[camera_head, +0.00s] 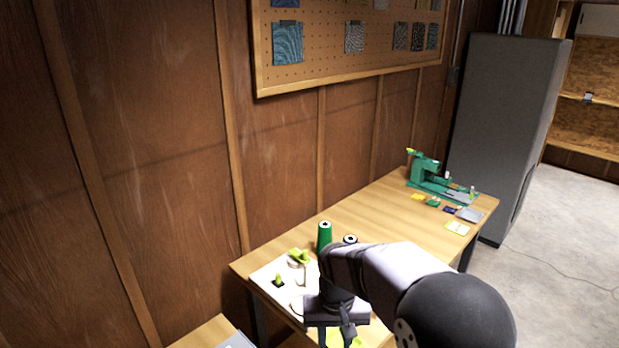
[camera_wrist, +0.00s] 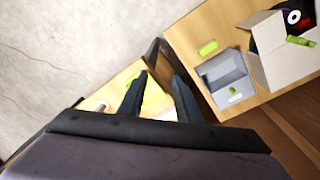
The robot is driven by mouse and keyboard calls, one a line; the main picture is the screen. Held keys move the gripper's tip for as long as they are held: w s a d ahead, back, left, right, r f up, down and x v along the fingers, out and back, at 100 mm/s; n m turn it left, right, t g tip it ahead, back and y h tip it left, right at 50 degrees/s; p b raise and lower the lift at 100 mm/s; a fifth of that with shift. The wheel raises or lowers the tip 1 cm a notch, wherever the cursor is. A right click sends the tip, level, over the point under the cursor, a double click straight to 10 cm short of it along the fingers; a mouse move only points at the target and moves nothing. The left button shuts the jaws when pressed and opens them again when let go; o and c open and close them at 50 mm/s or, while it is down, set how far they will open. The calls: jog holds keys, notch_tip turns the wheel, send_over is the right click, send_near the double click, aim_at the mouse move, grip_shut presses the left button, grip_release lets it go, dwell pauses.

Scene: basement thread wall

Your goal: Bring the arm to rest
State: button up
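My gripper (camera_head: 336,322) hangs from my arm over the near end of the wooden table (camera_head: 370,220), above a white board (camera_head: 268,276). In the wrist view its two dark fingers (camera_wrist: 152,68) stand apart with a gap between them. I see nothing held in the gap; a lime-green patch shows beyond it, on the table below. My arm covers part of the white board and the table's near right side. How far the fingertips are above the surface is hard to tell.
A green thread cone (camera_head: 324,236) and a black-topped spool (camera_head: 350,239) stand close behind my arm. A green machine (camera_head: 430,176) sits at the table's far end. A grey bin (camera_wrist: 227,82) and an open box (camera_wrist: 286,68) rest on another wooden surface. A wood-panelled wall (camera_head: 170,150) borders the left.

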jog(key=s+d, duration=0.4)
jog(key=s, duration=0.5)
jog(key=s+d+p, duration=0.1)
jog(key=s+d, duration=0.4)
jog(key=s, duration=0.4)
jog(key=shift+d+f+g, duration=0.15)
jog(key=shift+d+g, duration=0.05)
jog(key=shift+g, duration=0.2)
jog(key=shift+o, duration=0.4)
